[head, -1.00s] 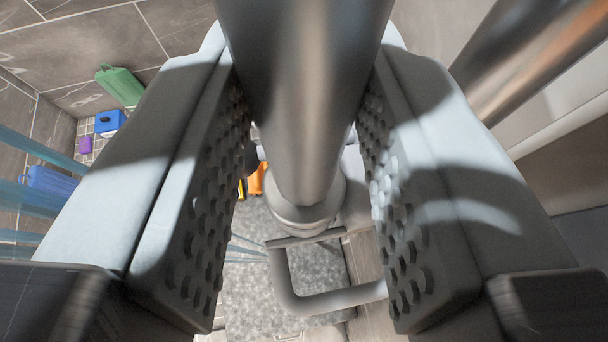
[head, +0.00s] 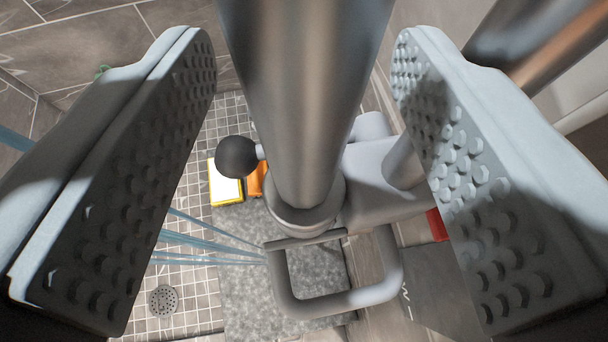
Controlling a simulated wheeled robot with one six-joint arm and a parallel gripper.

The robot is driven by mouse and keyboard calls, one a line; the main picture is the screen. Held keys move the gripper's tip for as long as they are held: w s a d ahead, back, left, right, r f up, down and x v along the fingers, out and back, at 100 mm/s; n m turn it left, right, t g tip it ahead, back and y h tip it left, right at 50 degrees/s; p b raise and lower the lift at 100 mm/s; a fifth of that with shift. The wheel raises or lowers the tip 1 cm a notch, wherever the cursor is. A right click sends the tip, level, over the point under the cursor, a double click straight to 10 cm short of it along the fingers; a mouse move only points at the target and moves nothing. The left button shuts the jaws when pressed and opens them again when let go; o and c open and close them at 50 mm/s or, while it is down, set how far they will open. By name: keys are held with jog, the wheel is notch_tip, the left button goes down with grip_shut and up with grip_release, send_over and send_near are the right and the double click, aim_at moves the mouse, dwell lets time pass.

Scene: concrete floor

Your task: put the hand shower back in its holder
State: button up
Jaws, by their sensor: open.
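The hand shower's metal handle (head: 305,95) runs down the middle of the head view, between my jaws. Its lower end meets a round grey collar (head: 305,217) on the grey holder (head: 380,205), and it looks seated there, though the inside of the collar is hidden. The shower's head is out of view. My gripper (head: 305,60) is open, with a studded pad on each side of the handle and a clear gap on both sides. A dark round knob (head: 237,157) sticks out left of the handle, and a grey bent bar (head: 335,300) shows below the collar.
A thick metal pipe (head: 540,40) crosses the upper right. Thin blue streaks (head: 205,240) cross at left. Far below are a tiled floor with a round drain (head: 163,300), a grey speckled slab (head: 250,290), a yellow-and-white box (head: 225,185) and an orange item (head: 256,178).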

jog(key=v, duration=1.7)
jog(key=shift+s, duration=0.15)
jog(key=s+a+f+t, duration=0.1)
jog(key=s+a+f, duration=0.2)
jog(key=s, duration=0.7)
jog(key=s+a+f+t, duration=0.1)
jog(key=s+a+f, duration=0.2)
jog(key=s, duration=0.7)
jog(key=s+a+f+t+h, duration=0.1)
jog(key=s+a+f+t, duration=0.1)
jog(key=s+a+f, duration=0.2)
jog(key=s+a, duration=0.3)
jog(key=s, duration=0.3)
jog(key=shift+m, duration=0.4)
jog(key=shift+s, duration=0.1)
jog(key=shift+c, duration=0.2)
